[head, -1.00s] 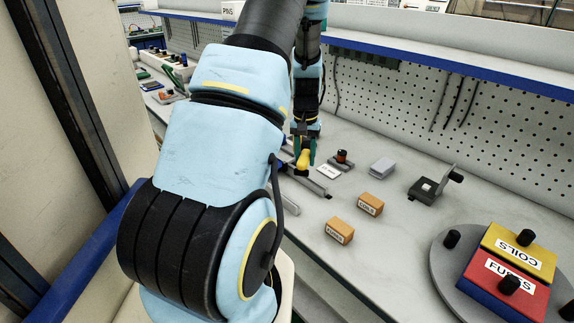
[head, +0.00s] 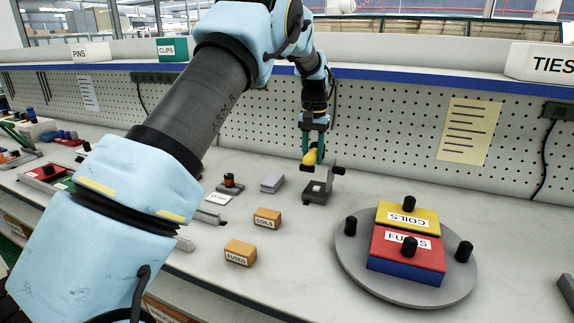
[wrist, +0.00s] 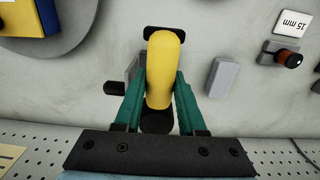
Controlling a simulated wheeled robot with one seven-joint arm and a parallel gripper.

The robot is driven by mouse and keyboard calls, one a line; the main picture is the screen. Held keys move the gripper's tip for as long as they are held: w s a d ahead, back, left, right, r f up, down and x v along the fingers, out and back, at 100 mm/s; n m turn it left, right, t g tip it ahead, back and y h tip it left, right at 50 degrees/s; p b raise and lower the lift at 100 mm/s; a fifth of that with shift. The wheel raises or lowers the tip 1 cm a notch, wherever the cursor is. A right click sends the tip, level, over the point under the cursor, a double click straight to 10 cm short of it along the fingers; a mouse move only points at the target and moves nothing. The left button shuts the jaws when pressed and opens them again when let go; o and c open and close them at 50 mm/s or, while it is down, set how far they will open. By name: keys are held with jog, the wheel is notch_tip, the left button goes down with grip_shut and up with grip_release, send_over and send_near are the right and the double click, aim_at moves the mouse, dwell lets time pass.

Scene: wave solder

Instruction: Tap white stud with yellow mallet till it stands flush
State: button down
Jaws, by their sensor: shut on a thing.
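My gripper (head: 314,143) is shut on the yellow mallet (head: 310,157), which also shows between the green fingers in the wrist view (wrist: 165,70). The mallet is held up at the back of the bench, over or just behind a grey fixture (head: 316,193) with black ends. In the wrist view the mallet covers most of this fixture (wrist: 132,68). I cannot make out the white stud; it may be hidden behind the mallet. I cannot tell whether the mallet touches the fixture.
A grey block (head: 272,183) and an orange-topped part (head: 230,184) stand left of the fixture. A round turntable (head: 350,265) with bins is at right. The pegboard (head: 400,125) rises behind.

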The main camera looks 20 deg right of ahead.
jog(key=shift+s+d+r, duration=0.1)
jog(key=shift+s+d, duration=0.05)
jog(key=shift+d, duration=0.1)
jog(key=shift+r, duration=0.1)
notch_tip(320, 180, down, 5)
jog(key=shift+a+f+b, duration=0.1)
jog(key=shift+b, duration=0.6)
jog(key=shift+p, duration=0.3)
